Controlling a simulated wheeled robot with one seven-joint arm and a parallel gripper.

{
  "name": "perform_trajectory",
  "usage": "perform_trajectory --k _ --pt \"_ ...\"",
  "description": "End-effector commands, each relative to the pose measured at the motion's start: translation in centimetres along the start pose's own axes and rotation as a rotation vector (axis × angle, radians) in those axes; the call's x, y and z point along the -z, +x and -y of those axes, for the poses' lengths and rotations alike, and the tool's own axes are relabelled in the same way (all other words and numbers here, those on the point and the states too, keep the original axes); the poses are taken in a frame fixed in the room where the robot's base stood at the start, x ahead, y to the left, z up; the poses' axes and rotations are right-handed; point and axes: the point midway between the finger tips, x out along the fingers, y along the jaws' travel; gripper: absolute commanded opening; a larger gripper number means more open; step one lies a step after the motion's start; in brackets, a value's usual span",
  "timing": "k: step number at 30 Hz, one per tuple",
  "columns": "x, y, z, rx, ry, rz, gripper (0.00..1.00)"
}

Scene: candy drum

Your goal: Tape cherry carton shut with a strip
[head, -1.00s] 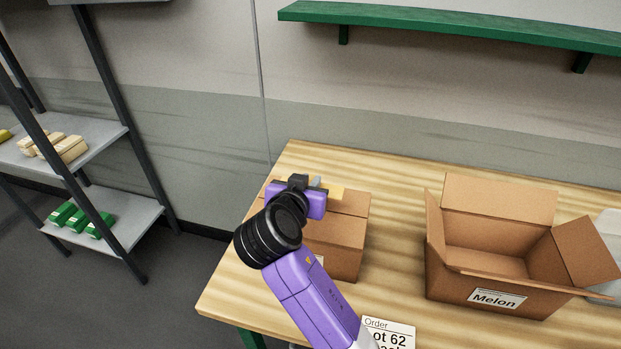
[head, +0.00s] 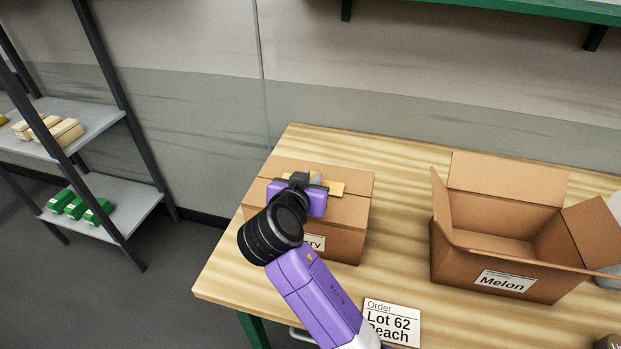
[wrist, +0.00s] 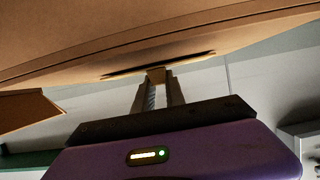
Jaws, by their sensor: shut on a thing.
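The cherry carton (head: 350,215) stands on the left part of the table with its top flaps folded down. Its label (head: 315,243) is partly hidden by my arm, with only "RRY" showing. My gripper (head: 318,180) is over the carton top, shut on a yellowish strip (head: 337,188) that sticks out to the right of the fingers. In the wrist view the carton's brown surface (wrist: 90,45) fills the top, and the fingertips (wrist: 158,80) hold a small tan piece close against it. A dark line runs beside it; I cannot tell whether the strip touches the carton.
An open melon carton (head: 455,262) stands to the right, flaps spread. An order card (head: 392,322) reads "Lot 62" at the table's front. A shelf rack (head: 110,200) at left holds green and cream items. Bare table (head: 400,220) lies between the cartons.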

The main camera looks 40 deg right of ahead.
Motion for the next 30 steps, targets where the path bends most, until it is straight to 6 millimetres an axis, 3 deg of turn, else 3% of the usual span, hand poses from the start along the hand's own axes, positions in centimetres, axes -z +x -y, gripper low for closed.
perform_trajectory --k 28,30 --pt "-1.1 0.4 0.0 -0.001 -0.002 0.005 0.00" --pt "-1.1 0.4 -0.1 -0.002 -0.003 0.006 0.14"
